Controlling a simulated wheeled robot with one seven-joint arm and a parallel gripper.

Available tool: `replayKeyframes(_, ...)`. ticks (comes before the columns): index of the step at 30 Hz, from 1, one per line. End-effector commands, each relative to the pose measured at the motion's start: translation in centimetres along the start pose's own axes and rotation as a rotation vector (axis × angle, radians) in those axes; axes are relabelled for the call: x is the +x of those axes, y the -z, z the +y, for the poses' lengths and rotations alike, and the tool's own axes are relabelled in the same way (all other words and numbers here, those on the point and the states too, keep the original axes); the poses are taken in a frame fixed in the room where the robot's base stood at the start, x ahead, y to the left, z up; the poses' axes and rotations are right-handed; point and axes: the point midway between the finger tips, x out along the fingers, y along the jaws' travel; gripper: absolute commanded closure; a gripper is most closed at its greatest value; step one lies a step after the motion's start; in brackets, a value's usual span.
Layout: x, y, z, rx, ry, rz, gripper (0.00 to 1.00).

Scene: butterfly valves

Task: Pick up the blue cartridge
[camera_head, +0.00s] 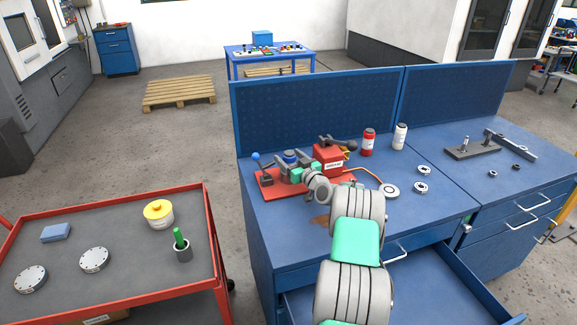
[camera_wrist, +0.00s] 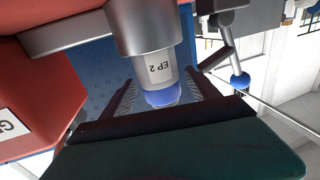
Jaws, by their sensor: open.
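The blue cartridge (camera_wrist: 162,97) shows in the wrist view with a blue end and a white label reading "EP 2". Its other end goes into a grey metal cylinder (camera_wrist: 140,32). My gripper (camera_wrist: 165,90) is open, with one ridged jaw on each side of the cartridge. I cannot tell whether either jaw touches it. In the head view the blue cartridge top (camera_head: 290,154) shows at the grey clamp part of a red-based fixture (camera_head: 268,180). My gripper (camera_head: 301,172) is beside it, and my arm hides part of the fixture.
A lever with a blue ball (camera_head: 255,156) stands at the fixture's left, and a red box (camera_head: 328,157) at its right. Red (camera_head: 368,143) and white (camera_head: 400,137) bottles stand behind on the blue bench (camera_head: 440,205). An open drawer (camera_head: 450,285) juts out in front. A red cart (camera_head: 125,270) stands left.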

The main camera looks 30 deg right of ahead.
Motion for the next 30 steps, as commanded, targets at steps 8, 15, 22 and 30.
replayKeyframes(8, 0.06, -0.02, -0.21, 0.000, 0.003, 0.000, 0.51)
replayKeyframes(15, 0.07, -0.01, -0.24, 0.000, 0.004, -0.001, 0.70)
replayKeyframes(22, 0.07, -0.01, -0.25, 0.001, 0.004, -0.001, 0.89)
replayKeyframes(30, 0.08, 0.10, -0.24, 0.000, 0.004, 0.001, 1.00)
